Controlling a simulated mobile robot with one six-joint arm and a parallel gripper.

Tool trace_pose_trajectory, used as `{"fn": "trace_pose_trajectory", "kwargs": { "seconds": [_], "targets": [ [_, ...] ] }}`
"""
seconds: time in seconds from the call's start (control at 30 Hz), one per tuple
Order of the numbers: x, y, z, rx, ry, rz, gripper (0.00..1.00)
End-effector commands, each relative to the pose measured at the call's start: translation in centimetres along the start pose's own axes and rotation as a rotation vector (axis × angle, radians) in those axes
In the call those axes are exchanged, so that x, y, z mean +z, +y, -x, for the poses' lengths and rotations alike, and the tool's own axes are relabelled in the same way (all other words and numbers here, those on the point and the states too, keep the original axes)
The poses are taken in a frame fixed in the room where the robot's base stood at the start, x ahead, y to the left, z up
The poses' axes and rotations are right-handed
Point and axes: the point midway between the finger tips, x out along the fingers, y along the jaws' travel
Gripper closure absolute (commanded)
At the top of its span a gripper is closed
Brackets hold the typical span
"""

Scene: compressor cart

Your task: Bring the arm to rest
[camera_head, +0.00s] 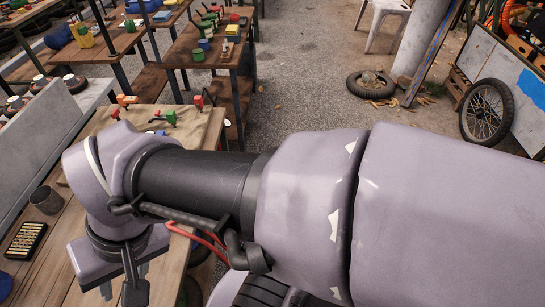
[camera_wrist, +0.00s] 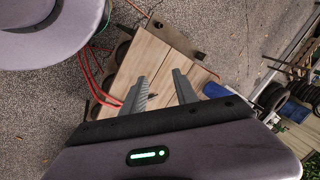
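My arm (camera_head: 290,195) stretches across the head view from the right edge to the left, above a wooden bench. It bends down at the wrist, at the lower left. My gripper (camera_wrist: 160,76) shows in the wrist view with its two grey fingers apart and nothing between them. Pale wooden boards (camera_wrist: 146,58) lie beyond the fingers, which touch nothing that I can see. In the head view the gripper is partly cut off by the bottom edge and partly hidden by the wrist.
A dark cup (camera_head: 46,200) and a tray of brass pieces (camera_head: 25,240) stand at left. Red hoses (camera_wrist: 90,75) run beside the boards. Gravel floor (camera_head: 300,90) lies open behind.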

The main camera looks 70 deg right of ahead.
Motion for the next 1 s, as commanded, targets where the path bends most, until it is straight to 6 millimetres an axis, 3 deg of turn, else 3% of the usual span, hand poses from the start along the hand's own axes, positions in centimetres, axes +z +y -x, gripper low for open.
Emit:
{"fn": "trace_pose_trajectory", "kwargs": {
  "seconds": [0.1, 0.2, 1.0],
  "targets": [
    [-0.6, -0.2, 2.4, -0.001, 0.176, 0.111, 0.65],
    [-0.8, -0.2, 3.0, -0.002, 0.223, 0.137, 0.65],
    [-0.9, -0.2, 3.1, -0.002, 0.222, 0.135, 0.65]
  ]
}}
